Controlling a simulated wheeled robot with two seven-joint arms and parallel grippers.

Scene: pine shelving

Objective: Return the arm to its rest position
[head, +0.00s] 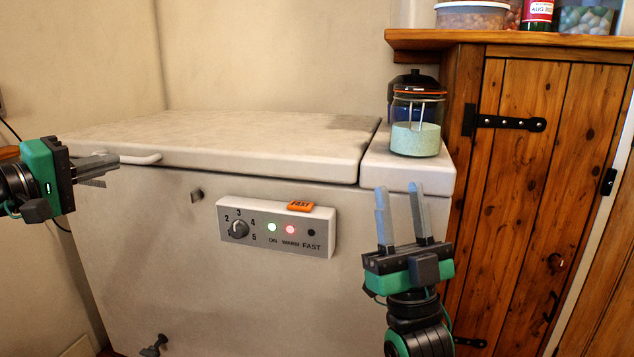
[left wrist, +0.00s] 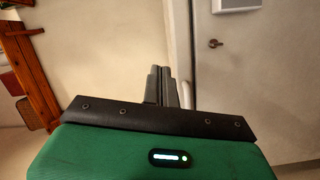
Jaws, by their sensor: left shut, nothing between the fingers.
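My left gripper (head: 108,166) is at the left of the head view, beside the front left corner of a white chest freezer (head: 130,215). Its fingers are shut and hold nothing. They point right, near the freezer's lid handle (head: 140,158); I cannot tell whether they touch it. The closed fingers also show in the left wrist view (left wrist: 162,86). My right gripper (head: 403,192) is in front of the freezer's right side, fingers pointing up and apart, with nothing between them. The freezer lid (head: 230,138) is down.
A control panel (head: 276,228) with a dial and lights sits on the freezer front. A glass jar (head: 416,138) of pale green contents stands on the freezer's right ledge. A wooden cupboard (head: 535,170) at right bears jars and a bottle (head: 538,14).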

